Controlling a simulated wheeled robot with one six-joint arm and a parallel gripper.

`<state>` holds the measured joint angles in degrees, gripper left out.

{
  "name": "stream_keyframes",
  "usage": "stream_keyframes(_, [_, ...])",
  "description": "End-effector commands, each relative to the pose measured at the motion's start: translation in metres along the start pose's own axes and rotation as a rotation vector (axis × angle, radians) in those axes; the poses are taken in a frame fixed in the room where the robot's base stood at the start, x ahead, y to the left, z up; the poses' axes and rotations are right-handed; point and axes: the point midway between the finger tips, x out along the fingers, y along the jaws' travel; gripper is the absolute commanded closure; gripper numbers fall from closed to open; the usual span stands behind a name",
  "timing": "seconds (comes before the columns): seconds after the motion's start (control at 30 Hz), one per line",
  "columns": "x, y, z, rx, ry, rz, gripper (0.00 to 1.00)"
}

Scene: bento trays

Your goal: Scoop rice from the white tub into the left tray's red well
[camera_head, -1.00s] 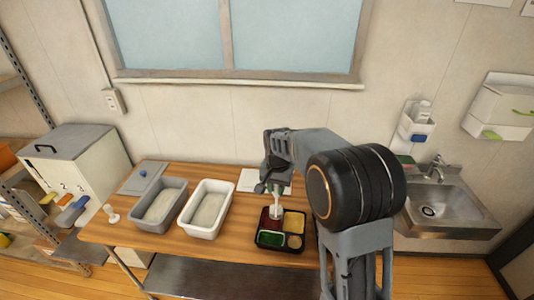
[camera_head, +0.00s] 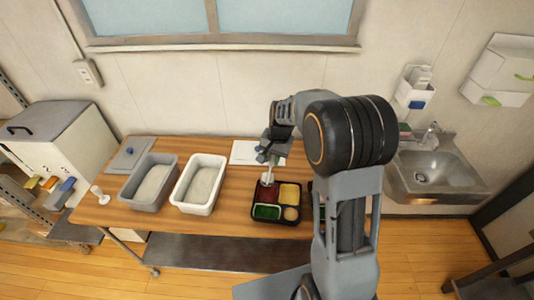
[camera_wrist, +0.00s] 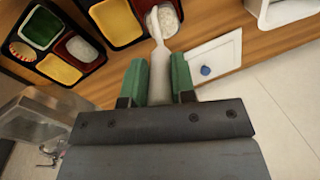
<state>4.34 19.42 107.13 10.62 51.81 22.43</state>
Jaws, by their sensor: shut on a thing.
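My gripper (camera_head: 265,158) is shut on the handle of a white scoop (camera_wrist: 158,70), between green finger pads in the wrist view. The scoop points down over the left tray (camera_head: 277,222), its tip at the tray's red well (camera_head: 269,192). In the wrist view, white rice (camera_wrist: 167,15) shows at the scoop's tip, in or over that well; I cannot tell how much rests in the well. The white tub (camera_head: 199,208) holds rice (camera_head: 202,184) and stands left of the tray. A right tray (camera_wrist: 100,52) has rice in its red well; my arm mostly hides it in the head view.
A grey tub (camera_head: 137,199) stands left of the white tub. A grey lid (camera_head: 125,158) and a small white object (camera_head: 99,194) lie at the table's left end. A white sheet (camera_head: 245,150) lies behind the tray. A sink (camera_head: 430,185) is at right.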

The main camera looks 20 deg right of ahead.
Motion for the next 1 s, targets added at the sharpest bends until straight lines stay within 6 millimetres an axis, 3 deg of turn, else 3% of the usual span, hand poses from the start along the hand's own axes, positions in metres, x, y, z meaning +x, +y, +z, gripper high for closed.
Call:
stream_keyframes(0.4, [0.013,0.043,-0.012,0.007,-0.075,-0.293,1.00])
stream_keyframes(1.0, [0.041,0.084,-0.023,0.004,-0.164,-0.618,1.00])
